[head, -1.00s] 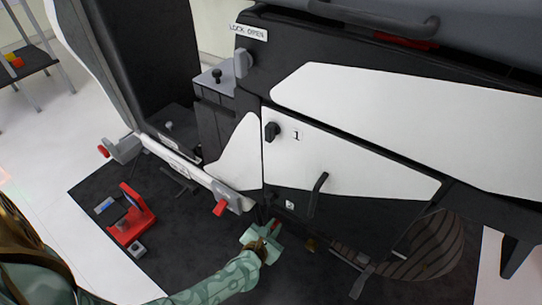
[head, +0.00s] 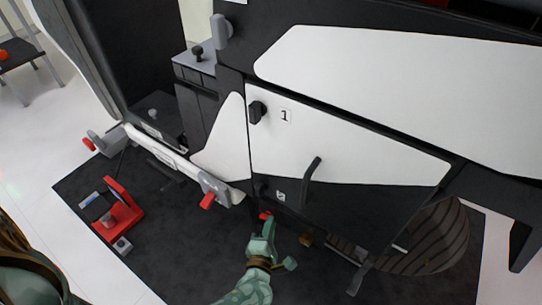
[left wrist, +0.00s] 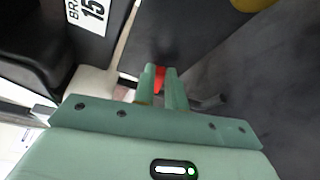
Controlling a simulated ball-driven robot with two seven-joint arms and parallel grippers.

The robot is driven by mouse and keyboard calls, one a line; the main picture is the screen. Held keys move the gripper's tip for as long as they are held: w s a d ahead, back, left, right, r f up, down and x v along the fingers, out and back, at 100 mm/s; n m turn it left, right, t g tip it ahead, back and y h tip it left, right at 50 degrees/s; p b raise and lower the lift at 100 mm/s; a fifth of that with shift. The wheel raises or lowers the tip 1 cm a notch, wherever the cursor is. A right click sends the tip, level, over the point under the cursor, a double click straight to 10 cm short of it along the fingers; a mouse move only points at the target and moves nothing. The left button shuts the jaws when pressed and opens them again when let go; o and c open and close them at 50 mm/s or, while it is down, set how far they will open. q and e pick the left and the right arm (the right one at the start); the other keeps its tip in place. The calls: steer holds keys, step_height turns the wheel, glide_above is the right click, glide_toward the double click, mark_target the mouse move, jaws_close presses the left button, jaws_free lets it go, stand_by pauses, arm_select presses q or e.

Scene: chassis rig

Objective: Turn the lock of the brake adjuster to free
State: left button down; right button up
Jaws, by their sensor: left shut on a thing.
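A small red part (head: 265,215), apparently the lock of the brake adjuster, sits low under the chassis side, below the panel marked 1. My left gripper (head: 263,228) reaches up to it from below in the head view. In the left wrist view the red part (left wrist: 160,78) shows between the fingers of my left gripper (left wrist: 161,88), which are shut on it. The fingers hide most of it, so I cannot tell its exact turn. My right gripper is in neither view.
A white and black panel (head: 330,150) with a black handle stands above the gripper. Red-tipped grey levers (head: 214,190) stick out at left. A red tool (head: 120,209) lies on the dark mat (head: 190,255). A partly readable label (left wrist: 92,12) shows in the wrist view.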

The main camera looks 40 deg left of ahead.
arm_select(q)
steer(key=shift+d+f+m+t+y, duration=0.1)
steer(key=shift+f+m+t+y, duration=0.15)
steer(key=shift+m, duration=0.45)
steer(key=shift+f+m+t+y, duration=0.15)
steer(key=shift+f+m, duration=0.1)
steer(key=shift+m, duration=0.45)
steer(key=shift+s, duration=0.1)
steer(key=c, duration=1.4)
jaws_free()
steer(key=shift+c, duration=0.2)
